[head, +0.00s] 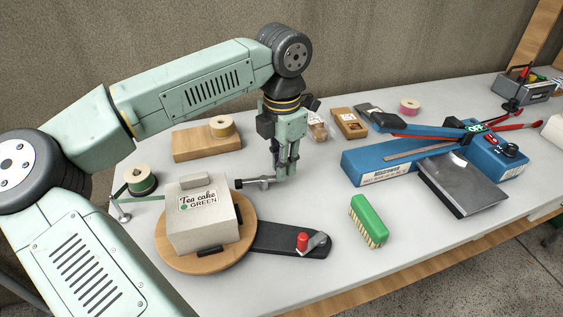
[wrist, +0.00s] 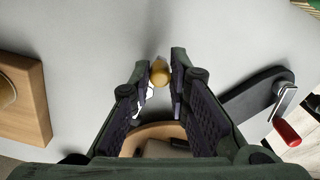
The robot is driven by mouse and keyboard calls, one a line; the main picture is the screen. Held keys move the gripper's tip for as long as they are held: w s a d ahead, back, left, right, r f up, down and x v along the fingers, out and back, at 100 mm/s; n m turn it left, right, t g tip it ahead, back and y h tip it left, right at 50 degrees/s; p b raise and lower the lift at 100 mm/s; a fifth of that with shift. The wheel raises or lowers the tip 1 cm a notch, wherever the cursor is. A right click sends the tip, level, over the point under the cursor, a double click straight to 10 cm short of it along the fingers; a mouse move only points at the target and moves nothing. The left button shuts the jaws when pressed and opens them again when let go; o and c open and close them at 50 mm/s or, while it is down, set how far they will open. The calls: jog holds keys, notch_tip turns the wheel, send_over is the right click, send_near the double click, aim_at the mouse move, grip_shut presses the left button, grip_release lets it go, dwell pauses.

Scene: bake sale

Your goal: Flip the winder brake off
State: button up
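The winder has a round wooden turntable (head: 205,262), a dark base arm (head: 275,238) and a crank with a red knob (head: 302,242). A boxed tea cake (head: 203,220) sits on the turntable. My gripper (head: 285,172) points down behind the base arm. A short grey bar with a dark end (head: 258,183) lies level, left of the fingertips; I cannot tell what it joins. In the wrist view my gripper (wrist: 160,70) has its fingers on either side of a brass-coloured rounded knob (wrist: 159,74). The gap is narrow; contact is unclear. The red knob (wrist: 287,132) shows at right.
A wooden block with a ribbon roll (head: 221,127) lies behind at left, and a green ribbon spool (head: 141,181) stands left of the box. A green brush (head: 368,222) is right of the crank. A blue sealer (head: 400,160) stands at right. The front-centre tabletop is bare.

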jog(key=o, duration=0.4)
jog(key=shift+r, duration=0.1)
notch_tip(320, 180, up, 12)
jog(key=shift+s+f, duration=0.1)
dwell(0.5)
